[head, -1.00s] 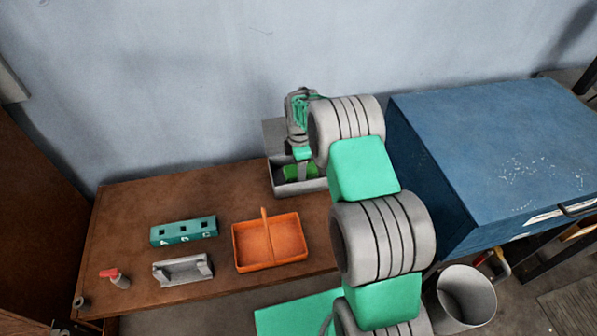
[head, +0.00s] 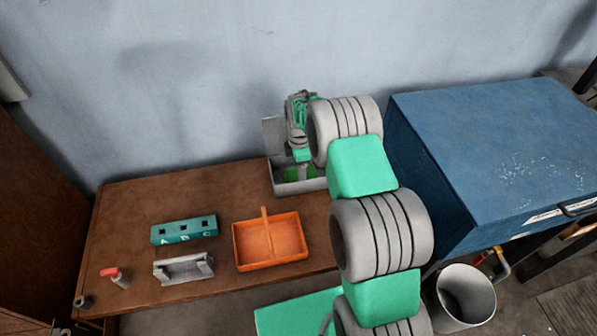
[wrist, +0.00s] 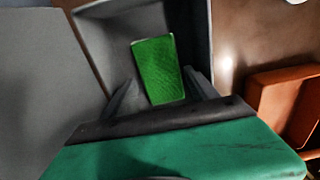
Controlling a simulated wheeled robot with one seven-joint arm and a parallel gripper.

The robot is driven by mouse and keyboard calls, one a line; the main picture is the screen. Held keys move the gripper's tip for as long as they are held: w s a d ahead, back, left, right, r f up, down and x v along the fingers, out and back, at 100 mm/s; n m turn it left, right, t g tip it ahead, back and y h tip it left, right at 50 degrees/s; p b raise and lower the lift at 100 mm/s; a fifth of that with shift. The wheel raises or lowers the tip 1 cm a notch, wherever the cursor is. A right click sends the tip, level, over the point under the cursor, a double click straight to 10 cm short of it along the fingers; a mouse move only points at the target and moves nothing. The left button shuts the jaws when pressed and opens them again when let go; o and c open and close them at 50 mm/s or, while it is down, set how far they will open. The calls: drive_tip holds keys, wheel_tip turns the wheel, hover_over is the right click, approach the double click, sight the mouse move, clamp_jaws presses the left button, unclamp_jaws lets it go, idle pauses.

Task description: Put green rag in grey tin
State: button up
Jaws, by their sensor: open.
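The grey tin (head: 309,185) stands open at the back right of the brown bench. Its lid (head: 273,136) is raised on the left side. The green rag (wrist: 158,58) lies inside the tin in the wrist view. A bit of it also shows in the head view (head: 291,174). My gripper (wrist: 160,84) is open, with its two dark fingers apart on either side of the rag's near part in the picture. I cannot tell whether the fingers touch the rag. In the head view my arm hides the tin's right part.
An orange basket with a handle (head: 269,259) stands in front of the tin. A teal lettered block (head: 184,230), a grey holder (head: 183,270) and a red-topped bottle (head: 117,277) are at the left. A blue cabinet (head: 490,150) stands right of my arm.

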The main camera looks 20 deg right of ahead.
drive_tip(key=s+a+r+m+t+b, duration=0.1)
drive_tip(key=s+r+m, duration=0.2)
drive_tip(key=r, duration=0.7)
drive_tip(key=s+r+m+b, duration=0.15)
drive_tip(key=s+r, duration=0.25)
drive_tip(key=r, duration=0.6)
drive_tip(key=s+a+r+m+t, duration=0.1)
drive_tip(key=s+m, duration=0.5)
drive_tip(key=s, duration=0.4)
drive_tip(key=s+a+r+m+t, duration=0.1)
drive_tip(key=s+r+m, duration=0.1)
drive_tip(key=s+m, duration=0.5)
drive_tip(key=s+p, duration=0.1)
drive_tip(key=s, duration=0.1)
drive_tip(key=shift+s+a, duration=0.2)
drive_tip(key=shift+s, duration=0.15)
